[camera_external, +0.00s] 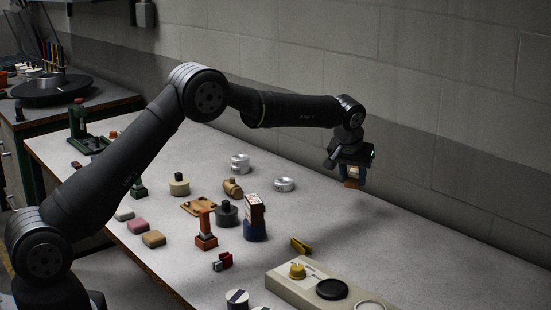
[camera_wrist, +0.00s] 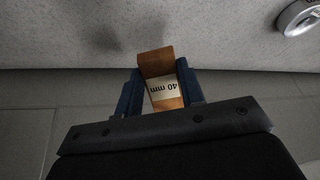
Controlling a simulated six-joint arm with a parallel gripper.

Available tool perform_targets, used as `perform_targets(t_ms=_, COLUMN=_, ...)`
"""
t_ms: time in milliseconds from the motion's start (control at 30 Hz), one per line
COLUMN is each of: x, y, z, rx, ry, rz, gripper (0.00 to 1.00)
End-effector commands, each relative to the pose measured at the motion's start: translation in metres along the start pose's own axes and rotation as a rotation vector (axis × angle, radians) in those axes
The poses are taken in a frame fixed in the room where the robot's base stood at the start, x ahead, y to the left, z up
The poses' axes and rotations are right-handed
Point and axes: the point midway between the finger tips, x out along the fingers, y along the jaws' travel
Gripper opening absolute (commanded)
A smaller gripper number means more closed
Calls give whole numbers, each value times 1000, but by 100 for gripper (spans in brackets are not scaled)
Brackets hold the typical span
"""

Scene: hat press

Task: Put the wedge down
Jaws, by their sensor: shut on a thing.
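My gripper (camera_external: 352,170) is at the right in the outside view, above the back part of the table near the wall. It is shut on a brown wedge (camera_external: 352,183). In the wrist view the wedge (camera_wrist: 155,66) sits between the two blue fingertips of my gripper (camera_wrist: 161,88). It has a pale label reading "40 mm", upside down in that view. The wedge sticks out past the fingertips, over the grey tabletop (camera_wrist: 220,40). A soft shadow lies on the tabletop beyond it, and the wedge looks raised clear of the surface.
A silver ring-like part (camera_external: 284,184) lies left of my gripper, with stacked silver parts (camera_external: 240,163) farther left. A beige panel (camera_external: 290,283) with a yellow knob stands at the front. A yellow piece (camera_external: 300,245) lies behind it. The tabletop below and right of my gripper is clear.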

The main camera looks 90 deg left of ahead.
Motion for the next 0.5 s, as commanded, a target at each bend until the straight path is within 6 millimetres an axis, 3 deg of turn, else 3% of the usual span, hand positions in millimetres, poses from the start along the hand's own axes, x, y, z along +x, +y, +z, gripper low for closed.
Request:
perform_targets(t_ms=100, x=23, y=-15, z=-13, rx=-2, ry=0, rz=-1, gripper=13)
perform_targets(t_ms=233, x=36, y=-24, z=-22, rx=0, ry=1, rz=0, gripper=13)
perform_targets(t_ms=500, x=56, y=-27, z=-18, rx=2, ry=-3, rz=-1, gripper=13)
